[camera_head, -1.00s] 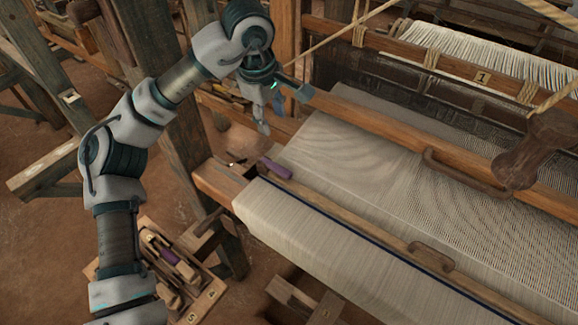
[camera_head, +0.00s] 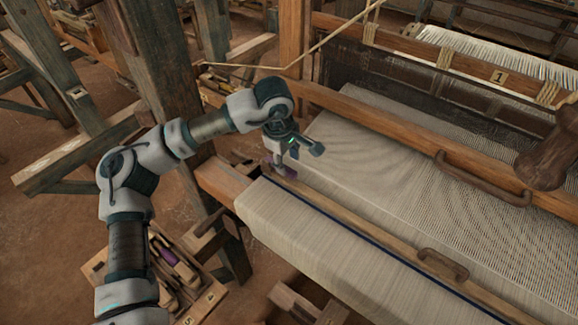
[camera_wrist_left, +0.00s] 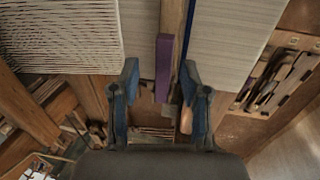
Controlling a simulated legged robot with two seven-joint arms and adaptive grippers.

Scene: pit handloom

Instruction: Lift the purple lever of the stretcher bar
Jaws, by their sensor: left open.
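The purple lever (camera_head: 283,171) lies at the left end of the wooden stretcher bar (camera_head: 365,222), which runs across the pale cloth. My left gripper (camera_head: 294,154) is over that end, pointing down, and hides part of the lever. In the left wrist view the purple lever (camera_wrist_left: 163,65) lies lengthwise between the two blue fingertips of the left gripper (camera_wrist_left: 159,73). The fingers are open, with a gap on each side of the lever. The stretcher bar (camera_wrist_left: 174,20) runs beside it. My right gripper is not in view.
Pale woven cloth (camera_head: 380,165) fills the loom's middle. A brown curved handle (camera_head: 443,264) sits on the bar to the right. A wooden beam with another handle (camera_head: 480,180) crosses behind. A tool tray (camera_head: 205,300) is low at the left.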

